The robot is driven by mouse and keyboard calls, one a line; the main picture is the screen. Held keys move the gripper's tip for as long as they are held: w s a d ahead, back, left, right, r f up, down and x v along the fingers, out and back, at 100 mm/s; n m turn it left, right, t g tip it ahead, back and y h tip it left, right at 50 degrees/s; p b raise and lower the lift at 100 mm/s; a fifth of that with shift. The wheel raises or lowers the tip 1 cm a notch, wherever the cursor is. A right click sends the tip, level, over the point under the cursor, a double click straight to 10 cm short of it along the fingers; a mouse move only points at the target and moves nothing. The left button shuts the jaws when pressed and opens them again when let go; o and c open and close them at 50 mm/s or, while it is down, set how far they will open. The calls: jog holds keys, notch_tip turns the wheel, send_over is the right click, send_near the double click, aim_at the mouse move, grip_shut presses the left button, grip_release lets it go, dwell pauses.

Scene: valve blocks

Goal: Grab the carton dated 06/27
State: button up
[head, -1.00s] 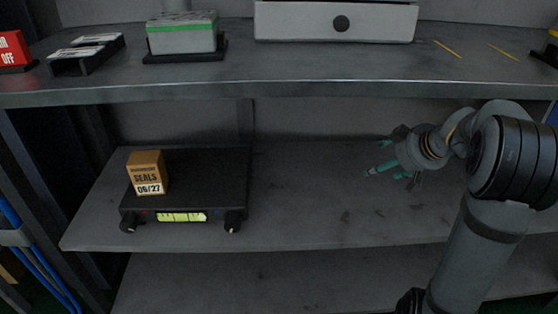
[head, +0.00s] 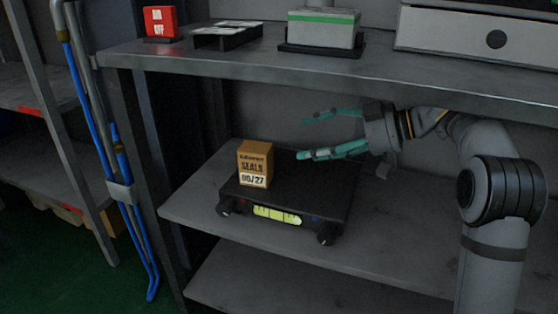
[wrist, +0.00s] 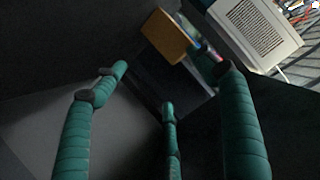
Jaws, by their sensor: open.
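The carton (head: 254,164) is a small orange-brown box marked SEALS, with 06/27 on a white label. It stands upright on a black flat device (head: 290,200) with a lit yellow-green panel, on the middle shelf. An orange-brown face of the carton also shows near the top of the wrist view (wrist: 168,36). My gripper (head: 312,136) has green fingers, open and empty. It is to the right of the carton and a little higher in the head view, apart from it, with fingers pointing left toward it.
The upper shelf's front edge (head: 300,72) runs above my gripper. On that shelf are a red sign block (head: 160,22), a box with a green stripe (head: 322,28) and a white drawer unit (head: 470,32). Blue hoses (head: 92,130) hang by the left post. The middle shelf's right side is clear.

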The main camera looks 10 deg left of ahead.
aim_at(272, 154)
jog(key=shift+n+g, duration=0.5)
jog(key=shift+n, duration=0.3)
jog(key=x, duration=0.2)
jog(key=s+x, duration=0.1)
jog(key=x, duration=0.1)
jog(key=r+x, duration=0.1)
jog(key=x, duration=0.2)
jog(key=shift+s+a, duration=0.15)
jog(key=shift+a, duration=0.1)
jog(key=shift+f+x, duration=0.15)
jog(key=shift+x, duration=1.25)
jog(key=shift+f+x, duration=0.1)
jog(key=shift+x, duration=1.25)
jog(key=shift+d, duration=0.1)
jog(key=c, duration=0.4)
jog(key=c, duration=0.7)
jog(key=shift+r, duration=0.15)
jog(key=shift+c, duration=0.4)
